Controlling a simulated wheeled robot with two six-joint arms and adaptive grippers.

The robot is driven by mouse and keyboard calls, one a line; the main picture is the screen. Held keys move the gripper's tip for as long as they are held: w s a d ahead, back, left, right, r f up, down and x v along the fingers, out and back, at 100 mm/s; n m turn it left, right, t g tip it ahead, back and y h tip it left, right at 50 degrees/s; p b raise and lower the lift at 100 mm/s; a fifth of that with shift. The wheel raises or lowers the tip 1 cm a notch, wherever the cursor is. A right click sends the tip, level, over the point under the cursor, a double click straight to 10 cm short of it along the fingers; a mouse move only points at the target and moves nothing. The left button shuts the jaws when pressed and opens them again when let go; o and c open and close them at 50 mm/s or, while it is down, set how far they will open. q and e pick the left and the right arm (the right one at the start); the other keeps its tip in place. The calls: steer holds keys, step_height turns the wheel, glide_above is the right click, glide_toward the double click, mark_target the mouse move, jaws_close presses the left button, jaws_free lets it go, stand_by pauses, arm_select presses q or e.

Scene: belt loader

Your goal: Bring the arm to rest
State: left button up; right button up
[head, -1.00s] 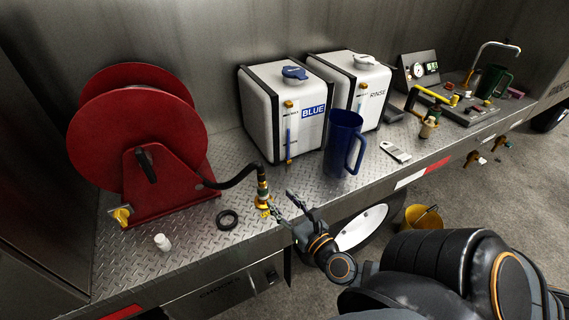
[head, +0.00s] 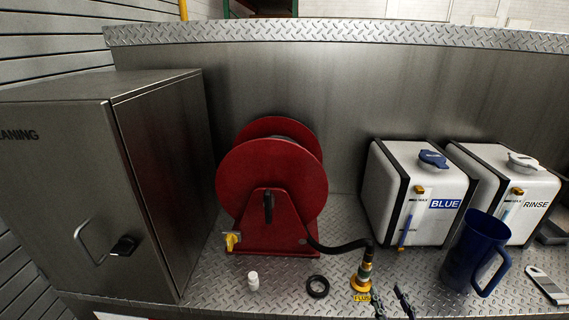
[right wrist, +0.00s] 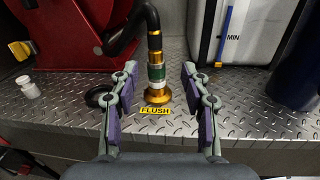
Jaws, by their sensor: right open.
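My right gripper (head: 391,303) shows at the bottom edge of the head view, only its finger tips in frame. In the right wrist view my right gripper (right wrist: 160,95) is open, its two fingers apart with nothing between the pads. Beyond them the brass and green hose fitting (right wrist: 156,75) stands upright on the deck behind a yellow FLUSH label (right wrist: 155,111). In the head view the fitting (head: 363,275) joins a black hose (head: 340,247) from the red reel (head: 272,185). My left gripper is out of view.
A blue jug (head: 470,252) stands right of the fitting, before the BLUE tank (head: 415,195) and RINSE tank (head: 512,190). A metal cabinet (head: 150,190) stands at left.

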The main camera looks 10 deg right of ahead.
steer(key=s+d+f+m+g+h, duration=0.25)
steer(key=m+g, duration=0.25)
steer(key=m, duration=0.7)
steer(key=s+d+f+m+g+h, duration=0.2)
steer(key=d+f+m+g+h, duration=0.15)
steer(key=m, duration=0.75)
steer(key=s+a+f+m+g+y, duration=0.25)
steer(key=a+f+m+y, duration=0.2)
steer(key=a, duration=0.25)
steer(key=s+a+f+m+g+y, duration=0.1)
steer(key=a+f+m+g+y, duration=0.2)
steer(key=a+m, duration=0.3)
steer(key=s+d+f+g, duration=0.1)
steer(key=s+f, duration=0.1)
steer(key=f, duration=1.1)
steer(key=s+d+f+g, duration=0.1)
steer(key=d+f, duration=0.1)
steer(key=f, duration=1.1)
steer(key=s+f, duration=1.4)
steer(key=s, duration=0.4)
steer(key=shift+s+d+f+g, duration=0.2)
steer(key=shift+d+f+g, duration=0.1)
steer(key=shift+d+f, duration=0.1)
steer(key=shift+c, duration=0.2)
